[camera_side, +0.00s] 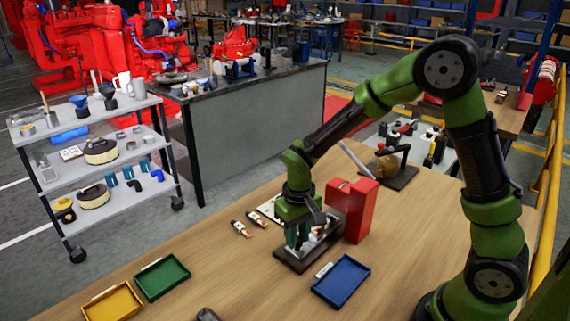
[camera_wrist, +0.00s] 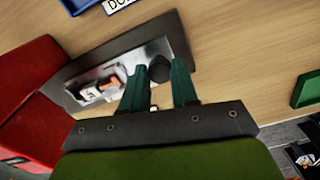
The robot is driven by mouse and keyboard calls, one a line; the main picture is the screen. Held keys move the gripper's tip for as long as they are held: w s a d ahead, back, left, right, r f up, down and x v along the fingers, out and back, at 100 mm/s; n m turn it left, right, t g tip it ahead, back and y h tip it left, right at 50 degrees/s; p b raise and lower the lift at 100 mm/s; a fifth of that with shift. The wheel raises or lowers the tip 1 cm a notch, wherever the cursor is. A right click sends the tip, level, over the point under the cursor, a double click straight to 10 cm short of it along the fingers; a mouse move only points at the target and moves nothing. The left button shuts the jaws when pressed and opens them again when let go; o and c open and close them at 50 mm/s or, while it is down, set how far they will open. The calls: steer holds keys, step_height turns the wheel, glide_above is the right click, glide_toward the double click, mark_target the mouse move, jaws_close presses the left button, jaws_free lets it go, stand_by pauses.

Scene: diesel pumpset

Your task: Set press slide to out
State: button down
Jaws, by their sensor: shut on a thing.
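The press fixture has a dark base plate (camera_side: 290,260) on the wooden table, seen also in the wrist view (camera_wrist: 178,35). On it lies a bright metal bed with a small white-and-orange part (camera_wrist: 100,92). A dark round knob (camera_wrist: 159,68), which looks like the press slide's handle, stands at one end of the bed. My gripper (camera_side: 298,240) points down over the fixture. Its green fingers (camera_wrist: 160,82) are on either side of the knob and shut on it. The fingers and palm hide part of the bed, so the slide's exact position is unclear.
A red box (camera_side: 352,208) stands close beside the fixture. A blue tray (camera_side: 341,281) lies in front, with green (camera_side: 162,277) and yellow (camera_side: 112,303) trays at left. Two small parts (camera_side: 247,223) lie left of the fixture. The table between them and the green tray is clear.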

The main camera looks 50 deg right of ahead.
steer(key=shift+a, duration=1.3)
steer(key=c, duration=0.8)
jaws_free()
steer(key=shift+a, duration=0.1)
steer(key=shift+c, duration=0.2)
steer(key=shift+r, duration=0.2)
step_height(320, 180, up, 17)
steer(key=shift+f, duration=0.2)
steer(key=shift+w, duration=0.1)
